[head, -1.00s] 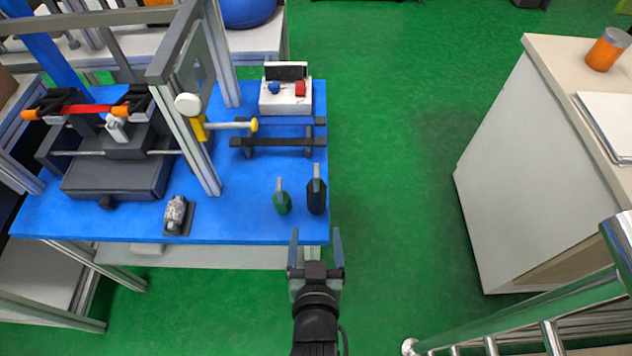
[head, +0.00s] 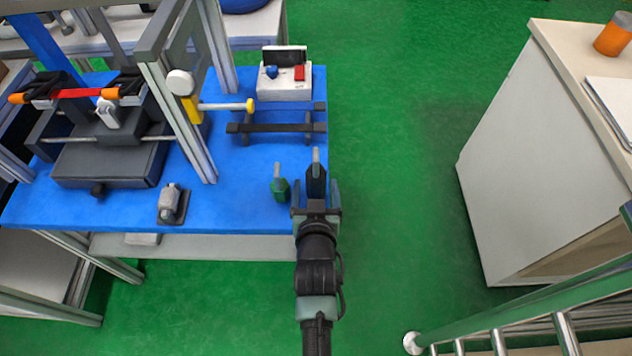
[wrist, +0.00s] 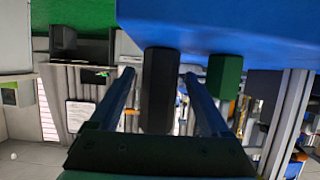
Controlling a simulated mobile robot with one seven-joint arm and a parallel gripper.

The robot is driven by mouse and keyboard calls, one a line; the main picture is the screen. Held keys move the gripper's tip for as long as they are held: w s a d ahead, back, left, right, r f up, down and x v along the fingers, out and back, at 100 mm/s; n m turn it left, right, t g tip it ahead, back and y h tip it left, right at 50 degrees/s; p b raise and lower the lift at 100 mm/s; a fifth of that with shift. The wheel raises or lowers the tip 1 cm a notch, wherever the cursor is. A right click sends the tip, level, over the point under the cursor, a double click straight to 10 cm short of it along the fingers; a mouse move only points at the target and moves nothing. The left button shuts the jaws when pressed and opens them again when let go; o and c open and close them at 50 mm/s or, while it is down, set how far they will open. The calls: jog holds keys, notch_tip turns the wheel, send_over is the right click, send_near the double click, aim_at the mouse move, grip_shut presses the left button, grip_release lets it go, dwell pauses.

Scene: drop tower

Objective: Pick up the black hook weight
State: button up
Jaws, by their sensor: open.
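The black hook weight (head: 316,180) stands upright near the front right corner of the blue table, its grey hook pointing up. In the wrist view the black weight (wrist: 160,88) shows between the two open fingers. My gripper (head: 316,190) is open, with one finger on each side of the black weight in the head view; I cannot tell whether either finger touches it. The green hook weight (head: 280,188) stands just left of my gripper. It also shows in the wrist view (wrist: 224,76), just outside one finger.
The blue table (head: 235,205) has a dark rack (head: 275,128) and a white switch box (head: 285,88) behind the weights. A metal frame post (head: 185,110) rises to the left. A small grey part (head: 169,202) lies near the front edge.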

jog(key=shift+w+f, duration=0.15)
jog(key=shift+w, duration=0.2)
grip_shut()
dwell(1.2)
jog(key=shift+w+r, duration=0.1)
jog(key=shift+r, duration=0.25)
